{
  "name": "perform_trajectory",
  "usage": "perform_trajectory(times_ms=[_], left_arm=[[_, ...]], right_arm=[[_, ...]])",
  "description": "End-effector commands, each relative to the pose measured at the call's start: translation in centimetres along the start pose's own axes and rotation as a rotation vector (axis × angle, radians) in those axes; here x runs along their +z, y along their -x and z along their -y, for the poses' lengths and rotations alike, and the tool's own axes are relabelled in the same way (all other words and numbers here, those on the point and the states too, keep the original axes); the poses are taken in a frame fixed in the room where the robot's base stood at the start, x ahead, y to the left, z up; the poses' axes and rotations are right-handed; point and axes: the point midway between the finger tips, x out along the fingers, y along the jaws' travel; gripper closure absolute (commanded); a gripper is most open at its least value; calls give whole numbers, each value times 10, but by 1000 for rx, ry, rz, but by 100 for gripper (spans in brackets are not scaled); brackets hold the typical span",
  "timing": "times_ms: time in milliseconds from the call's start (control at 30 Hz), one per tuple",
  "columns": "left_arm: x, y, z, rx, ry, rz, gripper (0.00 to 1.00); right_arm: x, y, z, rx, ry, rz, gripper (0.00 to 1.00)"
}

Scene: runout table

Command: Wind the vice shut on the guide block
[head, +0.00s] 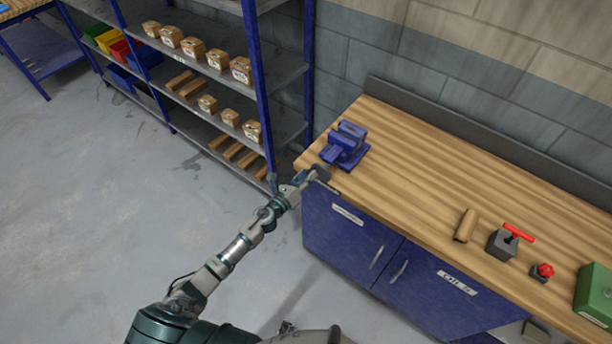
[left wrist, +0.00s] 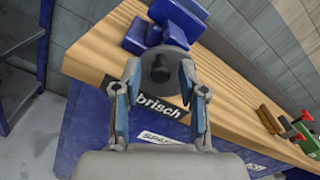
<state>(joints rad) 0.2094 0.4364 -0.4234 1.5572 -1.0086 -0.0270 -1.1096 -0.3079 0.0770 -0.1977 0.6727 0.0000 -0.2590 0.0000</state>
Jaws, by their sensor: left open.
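The blue vice (head: 346,144) sits on the near left corner of the wooden bench; it also shows at the top of the left wrist view (left wrist: 160,30). Its round grey handwheel (left wrist: 158,98) faces my left gripper, with a dark knob or hub (left wrist: 160,69) standing out from it. My left gripper (head: 318,177) is open at the wheel. In the left wrist view its two fingers (left wrist: 159,80) stand either side of the dark knob, with gaps visible. I cannot make out a guide block between the vice jaws.
On the bench (head: 400,160) to the right are a wooden piece (head: 465,225), a grey block with a red handle (head: 502,244), a small red-knobbed part (head: 542,271) and a green box (head: 594,292). A blue shelf rack (head: 257,90) stands left of the bench. The mid-bench is clear.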

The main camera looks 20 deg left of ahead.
Motion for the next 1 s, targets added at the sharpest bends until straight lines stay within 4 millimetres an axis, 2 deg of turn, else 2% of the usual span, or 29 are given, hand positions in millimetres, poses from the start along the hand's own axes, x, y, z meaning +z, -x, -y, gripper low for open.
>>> perform_trajectory(times_ms=[133, 267, 433, 633, 800, 1000], left_arm=[[2, 0, 1, 0, 367, 1, 58], [1, 0, 0, 1, 554, 0, 58], [2, 0, 0, 2, 944, 0, 58], [1, 0, -1, 2, 1262, 0, 58], [2, 0, 0, 0, 1646, 0, 58], [0, 0, -1, 1, 1951, 0, 58]], right_arm=[[-1, 11, -3, 3, 1, 0, 60], [-2, 16, -5, 6, 2, 0, 60], [-3, 33, -8, 8, 3, -1, 60], [-5, 46, -8, 9, 3, -2, 60], [-7, 62, -8, 8, 3, -3, 60], [-9, 72, -5, 5, 2, -4, 60]])
